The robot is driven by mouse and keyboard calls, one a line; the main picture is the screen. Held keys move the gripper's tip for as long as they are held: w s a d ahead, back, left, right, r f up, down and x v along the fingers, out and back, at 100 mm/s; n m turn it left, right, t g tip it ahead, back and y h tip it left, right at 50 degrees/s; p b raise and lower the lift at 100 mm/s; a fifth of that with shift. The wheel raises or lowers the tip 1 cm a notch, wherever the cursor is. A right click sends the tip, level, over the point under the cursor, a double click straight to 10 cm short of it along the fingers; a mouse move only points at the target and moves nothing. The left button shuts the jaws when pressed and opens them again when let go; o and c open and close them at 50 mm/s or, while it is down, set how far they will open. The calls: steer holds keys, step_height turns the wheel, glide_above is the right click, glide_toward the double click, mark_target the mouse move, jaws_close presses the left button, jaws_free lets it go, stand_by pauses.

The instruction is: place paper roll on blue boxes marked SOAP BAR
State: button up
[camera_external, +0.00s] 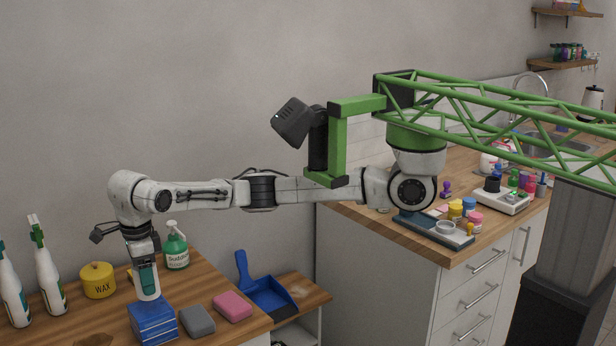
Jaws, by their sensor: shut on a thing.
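The blue boxes (152,325) are stacked on the left wooden counter, near its front. Any SOAP BAR lettering is too small to read. My gripper (146,274) points down directly over the stack and is shut on the white paper roll (148,291). The roll is upright, and its lower end is at the top of the stack. I cannot tell whether it touches the boxes or hangs just above them. My gripper hides part of the roll.
A grey block (197,321) and a pink block (232,306) lie right of the stack. A yellow WAX pot (98,281), a green pump bottle (176,247) and white spray bottles (48,280) stand behind and left. A blue dustpan (268,292) is farther right.

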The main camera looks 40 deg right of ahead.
steer(key=shift+w+a+f, duration=0.15)
steer(key=shift+f, duration=1.65)
steer(key=shift+f, duration=0.1)
steer(key=o, duration=1.1)
step_height(320, 180, up, 12)
steer(key=p, duration=1.1)
